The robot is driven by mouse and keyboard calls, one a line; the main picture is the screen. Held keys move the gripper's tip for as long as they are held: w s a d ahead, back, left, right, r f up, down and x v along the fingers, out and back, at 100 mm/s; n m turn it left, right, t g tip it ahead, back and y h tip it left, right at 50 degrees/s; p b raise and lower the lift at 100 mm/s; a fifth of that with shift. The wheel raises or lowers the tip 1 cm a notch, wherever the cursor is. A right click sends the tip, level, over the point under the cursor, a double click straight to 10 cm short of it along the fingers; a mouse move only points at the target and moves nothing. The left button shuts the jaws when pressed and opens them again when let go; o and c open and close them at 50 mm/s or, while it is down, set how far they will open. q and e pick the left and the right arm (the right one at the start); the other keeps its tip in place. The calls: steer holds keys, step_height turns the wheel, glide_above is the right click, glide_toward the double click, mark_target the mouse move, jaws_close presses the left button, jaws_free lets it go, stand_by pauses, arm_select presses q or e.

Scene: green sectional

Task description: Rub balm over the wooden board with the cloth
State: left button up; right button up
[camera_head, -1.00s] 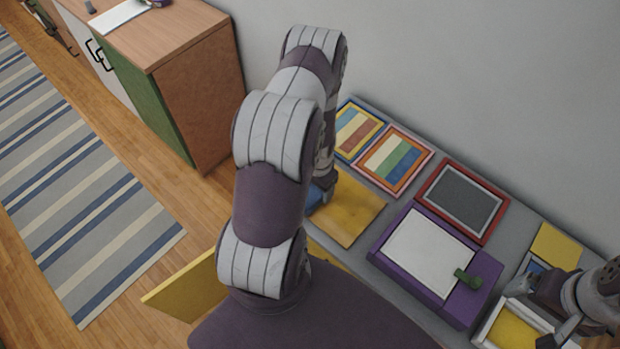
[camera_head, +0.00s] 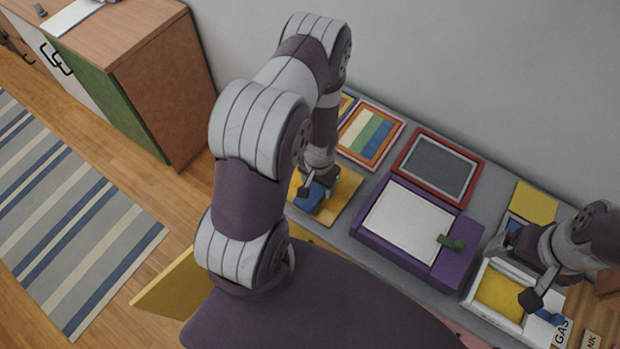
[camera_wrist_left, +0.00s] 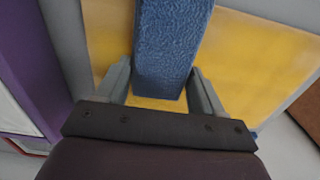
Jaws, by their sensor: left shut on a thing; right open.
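The wooden board (camera_head: 346,190), yellow-orange, lies flat on the grey surface under my left arm. It also fills much of the left wrist view (camera_wrist_left: 245,65). My left gripper (camera_head: 314,194) is shut on the blue cloth (camera_head: 308,202), a thick block-like pad also seen between the fingers in the left wrist view (camera_wrist_left: 172,45). The cloth is over the board; whether it touches is hard to tell. My right gripper (camera_head: 522,268) is open at a white open box (camera_head: 473,301) with a yellow inside. No balm is clearly identifiable on the board.
A purple box (camera_head: 372,242) with a white panel and green knob stands right of the board. A red-framed grey panel (camera_head: 438,168) and a striped panel (camera_head: 370,135) lie behind. A wooden cabinet (camera_head: 165,95) stands left, beyond open floor.

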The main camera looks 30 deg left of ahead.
mark_target(341, 205)
arm_select(q)
steer(key=shift+s+d, duration=0.15)
steer(key=shift+d, duration=2)
steer(key=shift+d+r, duration=0.1)
steer(key=shift+d, duration=1.5)
steer(key=shift+r, duration=0.15)
step_height(341, 205, up, 6)
steer(key=p, duration=0.6)
